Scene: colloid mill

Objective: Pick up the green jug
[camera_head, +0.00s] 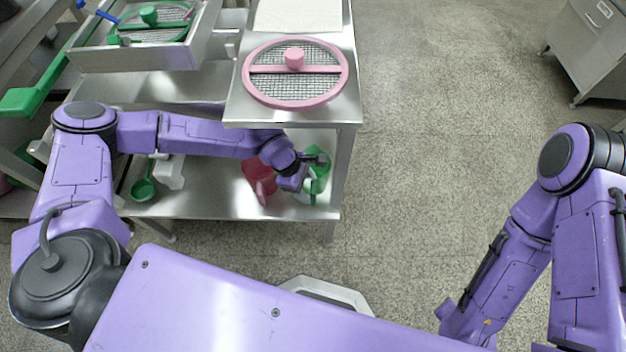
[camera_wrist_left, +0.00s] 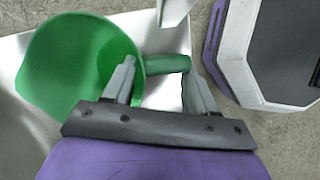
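The green jug (camera_head: 318,184) stands on the lower shelf of the steel table, near its right end. In the left wrist view the jug (camera_wrist_left: 70,62) fills the left side, and its handle (camera_wrist_left: 165,66) reaches right, toward the space between my fingers. My left gripper (camera_head: 314,160) is beside the jug and partly covers it. In the left wrist view the left gripper (camera_wrist_left: 160,78) has its fingers spread, one near the jug's wall and one near the handle's outer end. Whether either finger touches is unclear. My right gripper is out of view.
A red jug (camera_head: 259,178) stands just left of the green one. A white jug (camera_head: 170,173) and green ladle (camera_head: 144,188) are farther left on the shelf (camera_head: 215,203). The tabletop (camera_head: 340,105) above carries a pink-rimmed sieve (camera_head: 296,88). The floor (camera_head: 430,150) to the right is clear.

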